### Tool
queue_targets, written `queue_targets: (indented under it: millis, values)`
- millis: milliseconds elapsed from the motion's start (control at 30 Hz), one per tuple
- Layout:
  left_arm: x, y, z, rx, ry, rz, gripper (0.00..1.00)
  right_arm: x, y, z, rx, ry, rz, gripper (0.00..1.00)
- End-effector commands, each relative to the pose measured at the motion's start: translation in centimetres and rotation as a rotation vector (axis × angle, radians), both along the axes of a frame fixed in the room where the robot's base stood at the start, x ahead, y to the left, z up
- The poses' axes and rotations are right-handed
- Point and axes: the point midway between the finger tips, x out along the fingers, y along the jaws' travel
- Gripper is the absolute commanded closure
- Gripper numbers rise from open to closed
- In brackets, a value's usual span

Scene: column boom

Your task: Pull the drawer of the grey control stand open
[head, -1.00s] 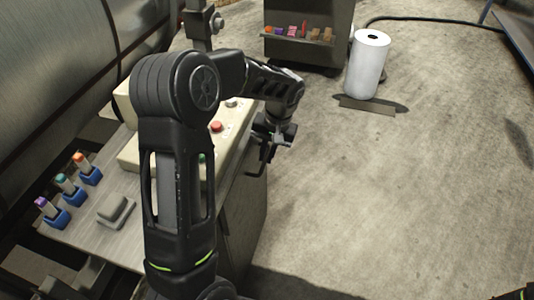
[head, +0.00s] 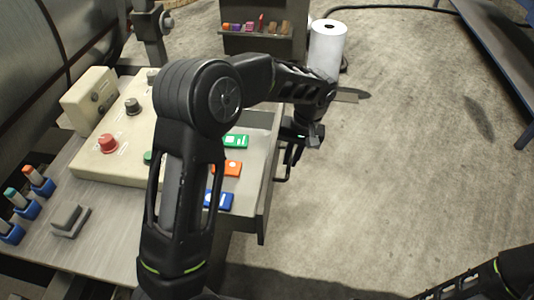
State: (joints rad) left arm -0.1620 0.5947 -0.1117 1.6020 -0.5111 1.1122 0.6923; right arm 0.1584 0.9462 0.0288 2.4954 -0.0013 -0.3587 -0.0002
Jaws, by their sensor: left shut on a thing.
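The grey control stand (head: 110,215) fills the left of the head view, with a beige button panel on top. Its drawer (head: 264,205) stands pulled out to the right. Green (head: 236,141), orange (head: 228,168) and blue (head: 219,201) flat items lie inside it. My left gripper (head: 291,153) is shut on the drawer's dark handle (head: 281,178) at the drawer's outer face. My left arm hides part of the panel and drawer. Of my right arm only a part shows at the bottom right corner; its gripper is out of view.
A white roll (head: 327,48) stands on the floor beyond my left gripper. A dark cabinet with a small shelf of coloured items (head: 257,28) is behind. Blue-framed furniture (head: 500,50) stands at the far right. The concrete floor right of the drawer is clear.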

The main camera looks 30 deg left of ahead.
Motion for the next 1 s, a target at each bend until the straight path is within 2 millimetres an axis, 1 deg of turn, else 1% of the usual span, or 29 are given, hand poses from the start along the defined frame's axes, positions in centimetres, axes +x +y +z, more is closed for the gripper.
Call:
queue_targets:
  millis: [33,100,200,300,433,700,733,1000]
  values:
    - [0.4,-1.0,0.1,0.001,-0.001,-0.003,1.0,0.0,0.0,0.1,0.0,0.0,0.0,0.62]
    - [0.8,-2.0,0.1,0.002,-0.002,-0.004,1.0,0.0,0.0,0.1,0.0,0.0,0.0,0.62]
    - [1.2,-3.0,0.1,0.001,-0.003,-0.001,1.0,0.0,0.0,0.2,0.0,0.0,0.0,0.62]
    - [1.3,-3.6,0.1,0.001,-0.001,0.0,1.0,0.0,0.0,0.2,0.0,0.0,0.0,0.62]
    - [1.5,-3.9,0.1,0.001,-0.002,0.001,1.0,0.0,0.0,0.2,0.0,0.0,0.0,0.62]
    - [1.5,-3.9,0.1,0.001,-0.002,0.001,1.0,0.0,0.0,0.2,0.0,0.0,0.0,0.62]
    - [1.5,-3.9,0.1,0.001,-0.002,0.001,0.89,0.0,0.0,0.2,0.0,0.0,0.0,0.62]
    - [1.4,-3.9,0.0,0.001,-0.001,0.001,0.67,0.0,0.0,0.2,0.0,0.0,0.0,0.62]
